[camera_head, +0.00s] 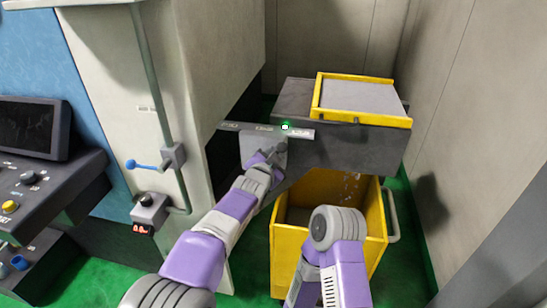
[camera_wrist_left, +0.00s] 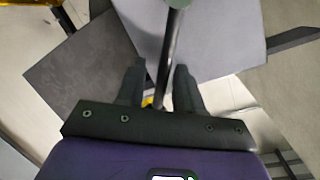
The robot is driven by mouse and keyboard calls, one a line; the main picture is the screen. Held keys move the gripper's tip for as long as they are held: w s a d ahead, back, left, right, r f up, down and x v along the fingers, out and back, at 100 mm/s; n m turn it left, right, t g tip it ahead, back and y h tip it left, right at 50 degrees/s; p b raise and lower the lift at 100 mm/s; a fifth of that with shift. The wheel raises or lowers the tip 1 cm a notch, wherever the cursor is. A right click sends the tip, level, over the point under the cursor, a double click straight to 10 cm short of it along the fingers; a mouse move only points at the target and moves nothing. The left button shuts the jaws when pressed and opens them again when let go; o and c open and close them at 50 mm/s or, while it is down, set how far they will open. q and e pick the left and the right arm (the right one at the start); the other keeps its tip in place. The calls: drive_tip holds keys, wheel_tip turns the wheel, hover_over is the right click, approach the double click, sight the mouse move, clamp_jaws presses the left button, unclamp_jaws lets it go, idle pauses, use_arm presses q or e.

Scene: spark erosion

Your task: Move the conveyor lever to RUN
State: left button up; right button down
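The conveyor lever appears in the left wrist view as a dark rod (camera_wrist_left: 172,45), running down between my left gripper's fingers. My left gripper (camera_wrist_left: 158,85) is open, with one finger on each side of the rod and a visible gap beside it. In the head view, my left gripper (camera_head: 272,155) is at the grey lever plate (camera_head: 252,143) below the label strip (camera_head: 240,126), and largely covers the lever. The strip's words are too small to read. A green lamp (camera_head: 285,127) glows on the strip. My right gripper is not in view.
The conveyor's dark housing (camera_head: 345,145) has a yellow-framed top (camera_head: 365,76). A yellow bin (camera_head: 376,222) stands below, behind my right arm. A pale machine cabinet (camera_head: 150,70) with a blue-knobbed handle (camera_head: 142,164) and a control console (camera_head: 30,195) are at left. A wall closes the right.

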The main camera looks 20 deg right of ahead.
use_arm(q)
drive_tip(key=shift+s, duration=0.1)
drive_tip(key=v, duration=0.7)
drive_tip(key=shift+a, duration=0.2)
drive_tip(key=shift+s, duration=0.15)
drive_tip(key=w+a+f+n+g+y, duration=0.1)
drive_tip(key=w+a+f+n+y, duration=0.1)
drive_tip(key=a+f, duration=0.55)
drive_tip(key=w+a+f+n+g+y, duration=0.15)
drive_tip(key=a+f, duration=0.25)
drive_tip(key=f, duration=0.6)
drive_tip(key=s+a+f+n+g+y, duration=0.1)
drive_tip(key=s+a+f+n, duration=0.2)
drive_tip(key=a+f, duration=0.35)
drive_tip(key=s+a+f+n+g+y, duration=0.1)
drive_tip(key=s+a+f+n+g, duration=0.2)
drive_tip(key=f, duration=0.6)
drive_tip(key=s+a+f+n+g, duration=0.2)
drive_tip(key=s+a+f+n, duration=0.2)
drive_tip(key=s+a+f, duration=0.6)
drive_tip(key=s+f+n+g, duration=0.3)
drive_tip(key=s+f+n, duration=0.1)
drive_tip(key=s, duration=1)
drive_tip(key=shift+s+p, duration=0.3)
drive_tip(key=shift+p, duration=0.1)
drive_tip(key=shift+d, duration=0.1)
